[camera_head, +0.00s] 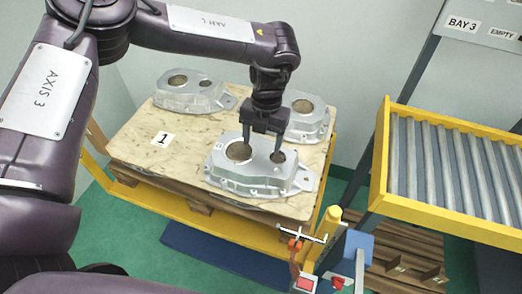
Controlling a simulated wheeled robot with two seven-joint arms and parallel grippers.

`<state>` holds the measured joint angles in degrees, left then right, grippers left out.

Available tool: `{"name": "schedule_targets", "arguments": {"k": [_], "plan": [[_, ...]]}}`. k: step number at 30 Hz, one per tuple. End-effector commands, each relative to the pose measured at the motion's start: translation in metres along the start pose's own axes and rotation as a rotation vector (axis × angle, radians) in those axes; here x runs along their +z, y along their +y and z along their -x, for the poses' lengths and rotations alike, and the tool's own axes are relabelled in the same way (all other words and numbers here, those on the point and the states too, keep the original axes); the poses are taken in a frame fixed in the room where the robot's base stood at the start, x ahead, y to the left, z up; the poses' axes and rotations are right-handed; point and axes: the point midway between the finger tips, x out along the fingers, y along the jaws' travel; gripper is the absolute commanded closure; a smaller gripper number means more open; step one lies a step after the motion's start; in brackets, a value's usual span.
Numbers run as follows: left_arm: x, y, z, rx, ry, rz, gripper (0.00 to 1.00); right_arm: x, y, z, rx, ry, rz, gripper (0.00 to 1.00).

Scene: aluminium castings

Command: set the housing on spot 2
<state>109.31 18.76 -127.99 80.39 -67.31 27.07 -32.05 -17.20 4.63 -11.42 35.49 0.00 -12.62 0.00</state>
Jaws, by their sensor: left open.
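Three silvery cast housings lie on a stone-patterned board (130,148) on a pallet: one at the back left (203,96), one at the back right (311,127), and one at the front (226,170). Each has a large round bore; the front one also shows a smaller hole. My left gripper (263,155) points down over the front housing, open. One fingertip is near its large bore and the other near its smaller hole; I cannot tell whether they touch. A label marked 1 (163,139) lies on the board. No label marked 2 shows. My right gripper is not in view.
A yellow post (331,219) and a post-mounted blue plate (357,246) stand near the pallet's front right corner. A blue mat (215,250) lies on the green floor.

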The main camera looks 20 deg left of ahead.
Motion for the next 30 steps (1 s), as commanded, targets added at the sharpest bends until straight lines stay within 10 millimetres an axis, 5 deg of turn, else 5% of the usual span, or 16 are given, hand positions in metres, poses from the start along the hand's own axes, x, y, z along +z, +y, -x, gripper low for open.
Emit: {"name": "schedule_targets", "arguments": {"k": [6, 12, 30], "plan": [[0.001, 0.0, 0.045, -0.001, -0.004, 0.0, 0.34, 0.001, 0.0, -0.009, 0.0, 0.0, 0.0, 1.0], [0.001, 0.0, 0.069, 0.0, -0.002, 0.0, 0.34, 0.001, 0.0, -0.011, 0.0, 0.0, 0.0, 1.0], [0.0, 0.0, 0.076, -0.001, 0.0, -0.001, 0.34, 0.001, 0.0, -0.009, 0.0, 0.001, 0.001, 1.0]]}}
